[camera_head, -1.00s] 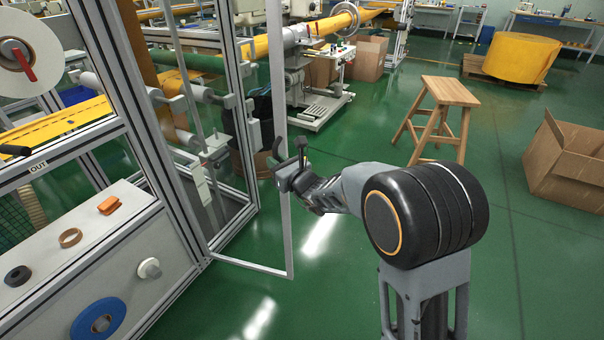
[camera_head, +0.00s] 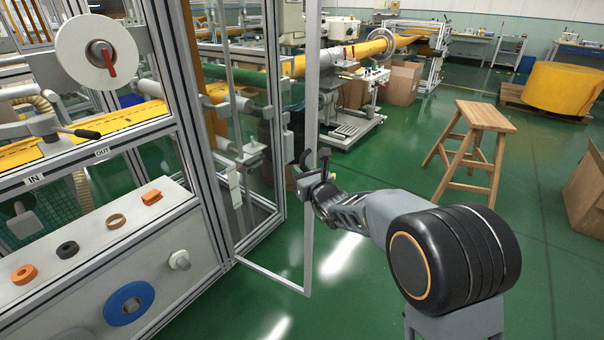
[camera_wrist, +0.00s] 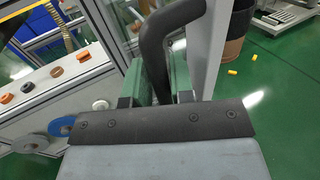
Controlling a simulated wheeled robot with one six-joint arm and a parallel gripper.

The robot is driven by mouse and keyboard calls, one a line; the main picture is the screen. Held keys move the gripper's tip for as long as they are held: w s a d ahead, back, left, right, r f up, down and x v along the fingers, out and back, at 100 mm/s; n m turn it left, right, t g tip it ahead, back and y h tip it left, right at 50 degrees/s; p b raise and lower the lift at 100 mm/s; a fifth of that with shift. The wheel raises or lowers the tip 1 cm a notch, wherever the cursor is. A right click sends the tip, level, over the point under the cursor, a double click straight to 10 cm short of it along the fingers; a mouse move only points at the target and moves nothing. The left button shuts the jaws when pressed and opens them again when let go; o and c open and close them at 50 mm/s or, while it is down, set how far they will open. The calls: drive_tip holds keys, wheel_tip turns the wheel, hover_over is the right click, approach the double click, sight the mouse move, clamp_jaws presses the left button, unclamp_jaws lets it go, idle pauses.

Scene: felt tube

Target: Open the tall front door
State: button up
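The tall front door (camera_head: 309,230) is a narrow light-grey frame with a clear pane. It stands swung out from the machine cabinet, ajar, with its free edge over the green floor. Its dark handle (camera_wrist: 155,40) is a bent bar on that free edge. My gripper (camera_head: 314,173) is at the handle. In the wrist view the bar runs down between the green finger pads of my gripper (camera_wrist: 157,88), which appear closed on it. The lower part of the bar is hidden behind the gripper body.
The cabinet's sloped panel (camera_head: 75,290) with tape rolls and a blue disc (camera_head: 129,303) is at left. A wooden stool (camera_head: 470,150) and a cardboard box (camera_head: 585,195) stand at right. Green floor is clear between door and stool.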

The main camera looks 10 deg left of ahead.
drive_tip(key=o, duration=0.3)
drive_tip(key=shift+w+f, duration=0.1)
drive_tip(key=v, duration=1.4)
drive_tip(key=shift+w+p, duration=0.1)
drive_tip(key=shift+p, duration=0.2)
